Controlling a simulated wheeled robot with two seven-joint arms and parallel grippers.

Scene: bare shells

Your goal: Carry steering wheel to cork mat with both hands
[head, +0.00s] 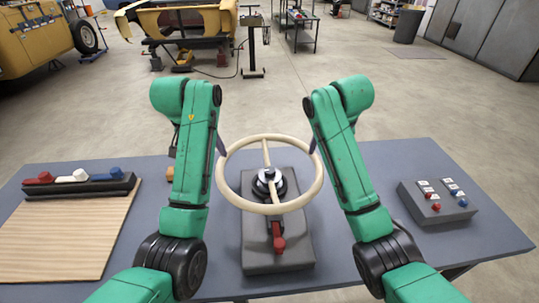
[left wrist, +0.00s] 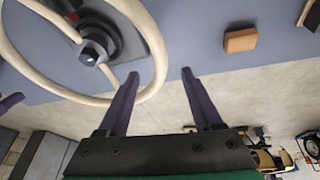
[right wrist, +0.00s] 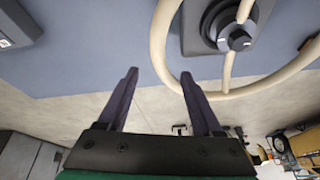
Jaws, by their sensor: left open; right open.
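The cream steering wheel (head: 228,190) is mounted on a hub with a dark grey base (head: 290,245) in the middle of the table. My left gripper (head: 221,148) is open at the rim's far left. In the left wrist view the rim (left wrist: 157,55) passes between its fingers (left wrist: 160,73). My right gripper (head: 314,147) is open at the rim's far right. In the right wrist view its fingers (right wrist: 159,74) are on either side of the rim (right wrist: 156,40). Neither is closed on it. The tan cork mat (head: 60,245) lies at the table's left.
A dark rack (head: 80,189) with red, white and blue handles lies along the mat's far edge. A red-handled lever (head: 278,238) is on the wheel's base. A grey switch box (head: 437,203) stands at the right. A small tan block (left wrist: 240,40) lies near my left arm.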

